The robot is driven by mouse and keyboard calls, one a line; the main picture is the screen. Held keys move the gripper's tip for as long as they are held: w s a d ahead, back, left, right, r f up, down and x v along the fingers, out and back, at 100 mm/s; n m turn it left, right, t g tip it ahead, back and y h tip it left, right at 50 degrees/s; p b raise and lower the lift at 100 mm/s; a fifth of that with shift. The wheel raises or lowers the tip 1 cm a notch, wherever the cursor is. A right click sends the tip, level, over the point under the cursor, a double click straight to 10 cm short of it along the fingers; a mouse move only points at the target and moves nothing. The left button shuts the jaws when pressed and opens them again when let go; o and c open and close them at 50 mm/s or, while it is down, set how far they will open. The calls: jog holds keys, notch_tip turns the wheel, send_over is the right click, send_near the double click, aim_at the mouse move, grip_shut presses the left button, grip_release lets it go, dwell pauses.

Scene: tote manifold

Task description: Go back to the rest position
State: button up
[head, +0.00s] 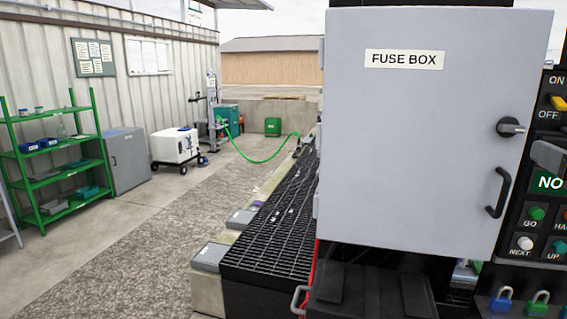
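My gripper does not show in the head view. The grey fuse box (420,130) fills the right middle of the view. Its door is shut, with a "FUSE BOX" label, a round dark latch knob (510,127) and a black handle (498,192) on its right side. A dark object (345,290) with a flat top shows below the fuse box, cut off by the bottom edge; I cannot tell what it is.
A control panel (550,183) with buttons stands at the right edge, padlocks (538,303) below it. Black grating (270,225) runs back left of the fuse box. A green shelf (50,175), grey cabinet (126,160) and white wheeled box (175,147) line the wall. The gravel strip (150,240) is clear.

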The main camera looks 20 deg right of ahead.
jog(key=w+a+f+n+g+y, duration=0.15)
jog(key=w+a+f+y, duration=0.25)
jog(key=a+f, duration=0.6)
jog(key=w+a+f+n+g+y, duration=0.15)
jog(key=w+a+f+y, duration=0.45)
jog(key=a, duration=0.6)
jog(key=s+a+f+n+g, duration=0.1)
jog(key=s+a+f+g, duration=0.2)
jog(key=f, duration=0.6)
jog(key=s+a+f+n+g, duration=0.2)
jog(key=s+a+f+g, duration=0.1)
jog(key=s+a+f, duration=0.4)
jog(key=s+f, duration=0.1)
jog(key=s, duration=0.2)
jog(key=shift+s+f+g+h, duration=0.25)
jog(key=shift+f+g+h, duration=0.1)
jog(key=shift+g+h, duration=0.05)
